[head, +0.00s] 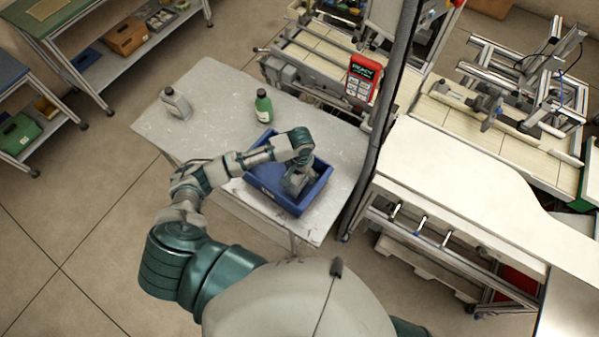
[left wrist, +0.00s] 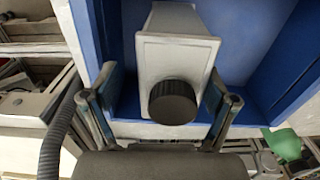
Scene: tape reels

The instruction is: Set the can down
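A grey can with a black cap (left wrist: 173,60) is inside the blue crate (left wrist: 262,60) in the left wrist view. My left gripper (left wrist: 165,85) has one finger on each side of the can. A gap shows between the left finger and the can; the right finger is close to its side, and contact there is unclear. In the head view my left gripper (head: 297,182) reaches down into the blue crate (head: 262,190) on the table, and the can is hard to make out there. My right gripper is out of view.
The grey table (head: 215,80) also holds another grey can (head: 176,103) and a green bottle (head: 263,106), both upright behind the crate. A red sign box (head: 364,80) and a dark post stand to the right.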

